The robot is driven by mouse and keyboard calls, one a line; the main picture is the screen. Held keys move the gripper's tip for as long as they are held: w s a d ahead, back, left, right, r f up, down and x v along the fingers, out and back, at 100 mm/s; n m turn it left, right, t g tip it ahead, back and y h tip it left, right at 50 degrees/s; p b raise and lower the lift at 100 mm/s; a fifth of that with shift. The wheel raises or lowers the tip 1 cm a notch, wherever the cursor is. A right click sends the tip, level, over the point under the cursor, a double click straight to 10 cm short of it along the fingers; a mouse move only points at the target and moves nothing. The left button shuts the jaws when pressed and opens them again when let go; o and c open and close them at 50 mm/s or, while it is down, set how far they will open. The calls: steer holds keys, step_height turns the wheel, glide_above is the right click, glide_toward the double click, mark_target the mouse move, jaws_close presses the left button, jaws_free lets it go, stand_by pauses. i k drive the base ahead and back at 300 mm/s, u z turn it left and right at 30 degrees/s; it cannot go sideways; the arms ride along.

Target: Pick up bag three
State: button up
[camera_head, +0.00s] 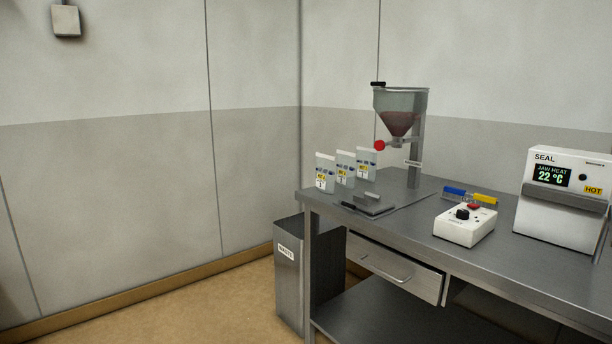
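Three white upright bags stand in a slanting row at the left end of the steel bench (480,246). The nearest bag (325,173) is at the front left, the middle bag (345,168) is behind it to the right, and the farthest bag (366,163) is at the back. My gripper is not in view.
A flat metal plate with a block (370,202) lies before the bags. A hopper (401,110) with a red knob stands behind right. A white control box (465,224), blue and yellow items (470,195) and a sealer (562,200) reading 22 °C stand rightward. A bin (290,280) stands below left.

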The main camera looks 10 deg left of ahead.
mark_target(324, 163)
steer(key=u, duration=0.4)
steer(key=i, duration=1.25)
steer(key=u, duration=0.15)
